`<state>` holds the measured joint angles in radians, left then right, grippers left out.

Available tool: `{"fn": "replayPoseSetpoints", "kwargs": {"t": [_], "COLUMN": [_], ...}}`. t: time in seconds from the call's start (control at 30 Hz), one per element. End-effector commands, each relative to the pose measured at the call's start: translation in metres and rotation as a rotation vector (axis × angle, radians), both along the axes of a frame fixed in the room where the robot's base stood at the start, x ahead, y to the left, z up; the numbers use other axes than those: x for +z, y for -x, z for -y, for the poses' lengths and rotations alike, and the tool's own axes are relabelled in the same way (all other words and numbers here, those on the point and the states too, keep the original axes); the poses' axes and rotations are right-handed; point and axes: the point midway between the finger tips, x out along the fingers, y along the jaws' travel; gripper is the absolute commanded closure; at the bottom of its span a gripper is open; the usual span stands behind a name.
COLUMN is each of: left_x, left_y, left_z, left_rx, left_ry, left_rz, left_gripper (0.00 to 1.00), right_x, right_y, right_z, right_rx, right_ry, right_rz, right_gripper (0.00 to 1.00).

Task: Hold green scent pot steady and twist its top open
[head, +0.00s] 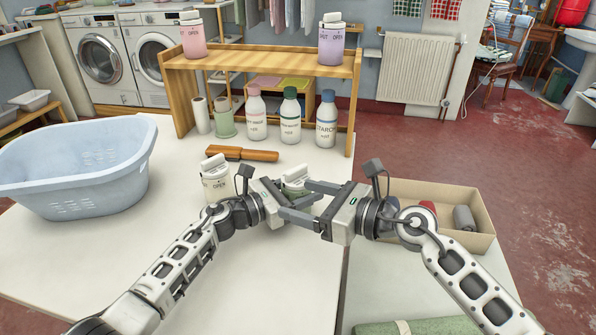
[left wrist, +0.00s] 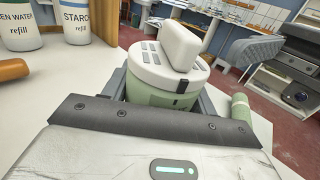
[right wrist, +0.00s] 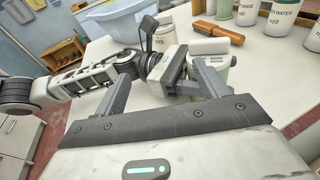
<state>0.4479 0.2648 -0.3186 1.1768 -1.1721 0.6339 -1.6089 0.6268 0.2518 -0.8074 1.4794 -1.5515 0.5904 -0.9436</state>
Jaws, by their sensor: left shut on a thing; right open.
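The green scent pot (head: 292,187) stands between my grippers in the head view, mostly hidden by their fingers. The left wrist view shows its green body (left wrist: 155,95) and pale slotted top (left wrist: 165,72) with a raised grip; the top is on. My left gripper (head: 292,194) is shut on the pot's body, a finger on each side. My right gripper (head: 296,203) is open, coming from the right, its fingers spread near the pot. In the right wrist view the pot (right wrist: 205,62) is beyond those fingers, near the right one. I cannot tell whether they touch it.
Another pot (head: 215,182) stands behind my left wrist, near a brown-handled brush (head: 243,154). A blue basket (head: 80,185) is at left. A wooden shelf (head: 265,62) holds pink (head: 193,38) and purple (head: 331,45) pots, with bottles below. A cardboard box (head: 470,205) is at right.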

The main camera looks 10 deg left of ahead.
Motion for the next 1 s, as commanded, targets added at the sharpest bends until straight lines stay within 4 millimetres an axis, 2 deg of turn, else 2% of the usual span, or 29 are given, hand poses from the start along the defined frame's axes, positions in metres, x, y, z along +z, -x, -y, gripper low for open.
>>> {"fn": "replayPoseSetpoints", "kwargs": {"t": [0.03, 0.1, 0.2, 0.33, 0.47, 0.83, 1.0], "left_x": [0.000, 0.000, 0.000, 0.000, 0.000, 0.000, 0.000], "left_y": [0.000, 0.000, 0.000, 0.000, 0.000, 0.000, 0.000], "left_z": [0.000, 0.000, 0.000, 0.000, 0.000, 0.000, 0.000], "left_rx": [0.000, 0.000, 0.000, 0.000, 0.000, 0.000, 0.000], "left_ry": [-0.001, 0.000, 0.000, 0.000, 0.000, 0.000, 0.000], "left_rz": [-0.001, 0.000, 0.000, 0.000, 0.000, 0.000, 0.000], "left_gripper": [0.66, 0.66, 0.66, 0.66, 0.66, 0.66, 0.66], "right_x": [-0.004, -0.005, -0.005, -0.004, -0.003, -0.003, -0.004], "right_y": [-0.004, -0.009, -0.013, -0.017, -0.026, -0.069, -0.082], "right_z": [0.016, 0.034, 0.052, 0.059, 0.048, -0.013, -0.027], "right_rx": [-0.082, -0.172, -0.259, -0.306, -0.312, -0.309, -0.310], "right_ry": [-0.035, -0.072, -0.104, -0.121, -0.126, -0.125, -0.123], "right_rz": [0.017, 0.045, 0.076, 0.093, 0.096, 0.090, 0.091], "right_gripper": [0.27, 0.27, 0.27, 0.27, 0.27, 0.27, 0.27]}}
